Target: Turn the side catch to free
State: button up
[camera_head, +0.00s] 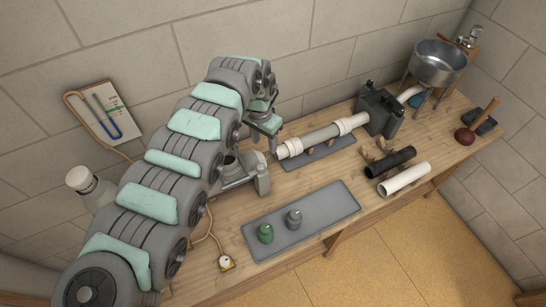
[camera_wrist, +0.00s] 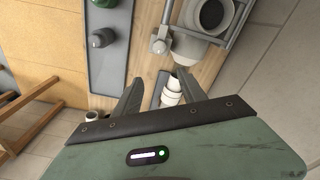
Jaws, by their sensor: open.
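A grey metal fitting (camera_head: 237,176) with a dark round opening sits on the bench at the near end of the white pipe (camera_head: 325,135). In the wrist view the fitting (camera_wrist: 196,46) fills the top right, with a bent side bar (camera_wrist: 238,22) along its right. A small rounded block (camera_wrist: 158,44) is on its left side. I cannot tell which of these parts is the side catch. My gripper (camera_head: 270,146) hangs over the bench near the pipe's end. In the wrist view my gripper (camera_wrist: 159,76) is open, with a white pipe end (camera_wrist: 172,92) showing between the fingers.
A grey mat (camera_head: 318,216) holds a green fitting (camera_head: 265,233) and a grey fitting (camera_head: 293,219). A dark box (camera_head: 380,108) stands along the pipe. Black (camera_head: 390,161) and white (camera_head: 405,180) tubes lie at right, near a plunger (camera_head: 470,134).

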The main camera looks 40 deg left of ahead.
aim_at(260, 166)
jog(key=shift+g, duration=0.4)
jog(key=f, duration=0.3)
jog(key=s+f, duration=0.1)
jog(key=f, duration=0.2)
jog(key=s+f, duration=0.1)
jog(key=f, duration=0.2)
jog(key=shift+s+f, duration=0.2)
jog(key=shift+f, duration=0.1)
jog(key=shift+a+f, duration=0.15)
jog(key=shift+f, duration=0.35)
jog(key=shift+c, duration=0.6)
grip_shut()
